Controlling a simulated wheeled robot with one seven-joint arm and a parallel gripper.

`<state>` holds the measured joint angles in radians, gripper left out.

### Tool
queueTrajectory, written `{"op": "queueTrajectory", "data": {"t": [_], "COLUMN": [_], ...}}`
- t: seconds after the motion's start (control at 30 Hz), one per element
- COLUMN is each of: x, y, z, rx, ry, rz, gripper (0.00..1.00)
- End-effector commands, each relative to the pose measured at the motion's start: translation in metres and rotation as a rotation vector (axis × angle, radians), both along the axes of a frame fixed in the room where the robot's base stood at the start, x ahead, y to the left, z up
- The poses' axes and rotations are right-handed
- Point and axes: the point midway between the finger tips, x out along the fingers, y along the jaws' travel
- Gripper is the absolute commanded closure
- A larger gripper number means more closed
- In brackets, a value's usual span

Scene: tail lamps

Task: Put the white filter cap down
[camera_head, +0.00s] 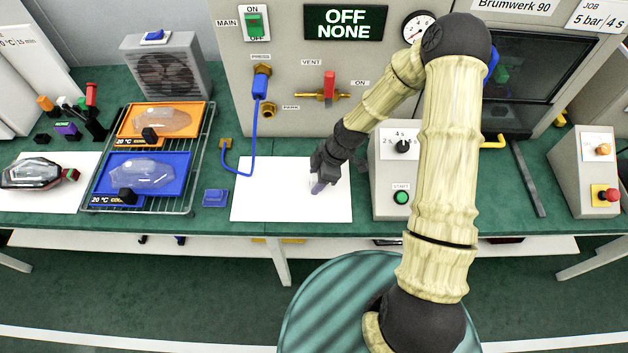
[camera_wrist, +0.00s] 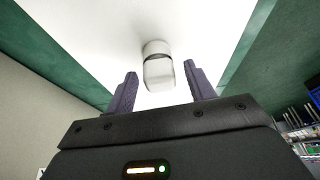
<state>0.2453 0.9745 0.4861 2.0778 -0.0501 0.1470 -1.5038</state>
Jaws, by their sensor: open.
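In the wrist view the white filter cap (camera_wrist: 158,68) is a small pale cylinder with a dark band around it. It appears to rest on the white sheet (camera_wrist: 105,40), just beyond my fingertips. My gripper (camera_wrist: 160,85) is open, with one purple finger on each side of the picture and a gap between them. The cap appears apart from both fingers. In the head view my gripper (camera_head: 319,187) points down over the right part of the white sheet (camera_head: 265,195). The cap cannot be made out there.
A control box (camera_head: 398,165) with a green start button stands right of the sheet. A blue hose (camera_head: 252,145) hangs to its left, near a small blue block (camera_head: 215,197). A wire rack (camera_head: 205,150) with orange and blue trays stands further left. The sheet's left part is clear.

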Motion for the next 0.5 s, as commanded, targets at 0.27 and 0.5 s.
{"op": "queueTrajectory", "data": {"t": [0.27, 0.5], "x": [0.002, 0.002], "y": [-0.020, -0.035], "z": [0.047, 0.084], "rx": [-0.001, -0.001], "ry": [-0.006, -0.003], "rz": [-0.002, 0.000], "gripper": [0.46, 0.46]}}
